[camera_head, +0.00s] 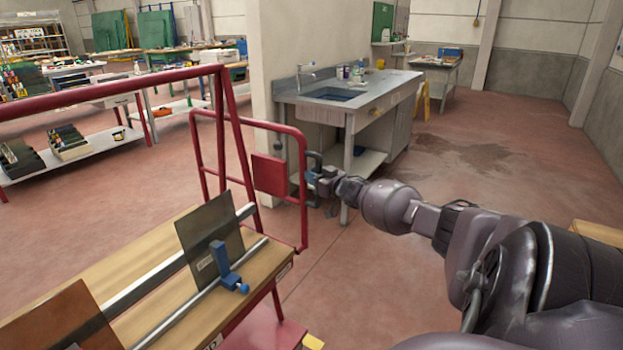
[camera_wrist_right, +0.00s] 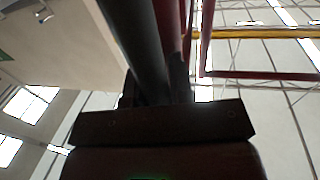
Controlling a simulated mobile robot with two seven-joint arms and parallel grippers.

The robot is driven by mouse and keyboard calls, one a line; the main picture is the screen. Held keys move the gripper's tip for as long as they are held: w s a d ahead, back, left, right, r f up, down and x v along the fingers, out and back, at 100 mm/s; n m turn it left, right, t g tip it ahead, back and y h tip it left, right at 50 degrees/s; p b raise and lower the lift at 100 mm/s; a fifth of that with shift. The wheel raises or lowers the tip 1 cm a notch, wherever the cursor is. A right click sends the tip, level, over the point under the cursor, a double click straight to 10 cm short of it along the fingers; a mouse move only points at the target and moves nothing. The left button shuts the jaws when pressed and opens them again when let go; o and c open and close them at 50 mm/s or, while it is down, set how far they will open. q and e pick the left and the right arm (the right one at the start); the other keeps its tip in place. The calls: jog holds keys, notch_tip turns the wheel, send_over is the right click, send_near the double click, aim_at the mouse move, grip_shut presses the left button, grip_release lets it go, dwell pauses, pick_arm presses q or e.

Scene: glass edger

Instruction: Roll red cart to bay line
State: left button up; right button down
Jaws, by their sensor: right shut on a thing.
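The red cart (camera_head: 228,130) stands at the left and front in the head view, with a red tube frame, a small red plate and a wooden deck (camera_head: 180,245). My right gripper (camera_head: 313,175) is at the cart's right-hand frame, shut on its dark handle (camera_head: 317,160). In the right wrist view the dark handle tube (camera_wrist_right: 150,45) runs up from the gripper (camera_wrist_right: 160,125), close beside a red tube. The fingertips are hard to make out. My left gripper is not in view. A small yellow patch (camera_head: 313,342) shows beside the cart's lower red deck; I cannot tell if it is a bay line.
A dark glass panel (camera_head: 209,238) leans upright on the cart deck by a blue clamp (camera_head: 228,265). A metal sink bench (camera_head: 345,100) stands just beyond my right gripper, against a wall end. Shelves and benches fill the back left. Red floor at the right is open, with a damp-looking patch (camera_head: 470,150).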

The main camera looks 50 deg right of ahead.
jog(key=c, duration=1)
grip_release()
jog(key=shift+s, duration=0.45)
jog(key=s+p, duration=0.1)
jog(key=s, duration=0.2)
jog(key=s+a+p, duration=0.1)
jog(key=s, duration=0.2)
jog(key=s+p, duration=0.1)
jog(key=s, duration=0.2)
jog(key=shift+s+a, duration=0.15)
jog(key=shift+s, duration=0.25)
